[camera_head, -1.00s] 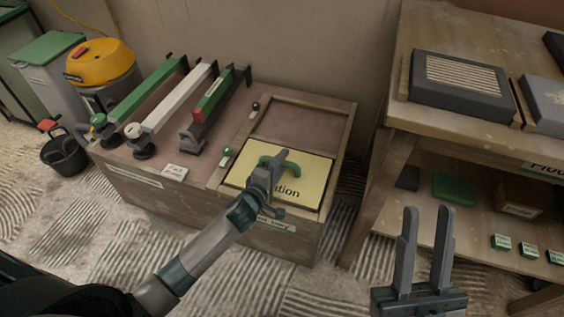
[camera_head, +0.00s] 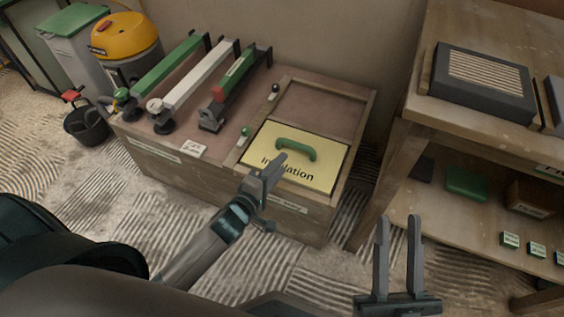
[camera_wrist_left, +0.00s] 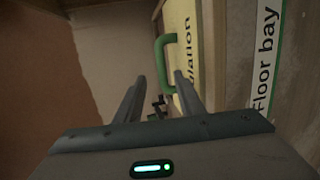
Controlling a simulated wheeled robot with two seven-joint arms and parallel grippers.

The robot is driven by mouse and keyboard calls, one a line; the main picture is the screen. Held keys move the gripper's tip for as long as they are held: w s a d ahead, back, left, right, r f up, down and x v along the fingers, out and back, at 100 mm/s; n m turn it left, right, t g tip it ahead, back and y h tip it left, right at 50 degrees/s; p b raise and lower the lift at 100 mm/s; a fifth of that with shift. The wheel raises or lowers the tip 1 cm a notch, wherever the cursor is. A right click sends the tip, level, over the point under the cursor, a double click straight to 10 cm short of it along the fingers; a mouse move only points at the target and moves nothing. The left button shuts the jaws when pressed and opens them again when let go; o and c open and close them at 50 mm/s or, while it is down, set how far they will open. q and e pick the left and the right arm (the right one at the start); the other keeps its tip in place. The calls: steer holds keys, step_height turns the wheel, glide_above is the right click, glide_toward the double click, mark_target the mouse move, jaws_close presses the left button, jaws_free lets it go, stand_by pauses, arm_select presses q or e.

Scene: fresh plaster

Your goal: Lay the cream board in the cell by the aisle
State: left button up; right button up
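The cream board (camera_head: 322,172), lettered "Insulation" and fitted with a green handle (camera_head: 297,148), lies in the front cell of the wooden two-cell frame (camera_head: 362,125) on the low bench. It looks flat, inside the rim. The back cell (camera_head: 318,106) is empty. My left gripper (camera_head: 277,162) is just in front of the handle, over the board's near part, and hides some lettering. In the left wrist view its fingers (camera_wrist_left: 158,82) are apart with nothing held, and the handle (camera_wrist_left: 163,58) stands clear beyond them. My right gripper (camera_head: 398,220) is open and empty, in front of the shelf.
Green, white and red-green long tools (camera_head: 190,85) lie on the bench left of the frame. A wooden shelf unit (camera_head: 425,115) with dark boxes stands at right. A yellow-topped vacuum (camera_head: 125,40) and black bucket (camera_head: 86,125) stand at left. Floor in front is clear.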

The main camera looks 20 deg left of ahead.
steer(key=shift+w+d+r, duration=0.1)
steer(key=shift+r, duration=0.25)
arm_select(q)
steer(key=shift+s+d+r, duration=0.1)
steer(key=shift+d, duration=0.1)
steer(key=s+d+r+m+t+h, duration=0.3)
steer(key=s+d+r+m+h, duration=0.3)
steer(key=s+d+r+m, duration=0.6)
steer(key=s+r+m+t, duration=0.4)
steer(key=s+r+m, duration=0.3)
steer(key=r, duration=0.7)
steer(key=shift+s+d+r+t, duration=0.2)
steer(key=shift+s+r+t, duration=0.15)
steer(key=shift+s, duration=0.8)
arm_select(e)
steer(key=shift+t, duration=0.3)
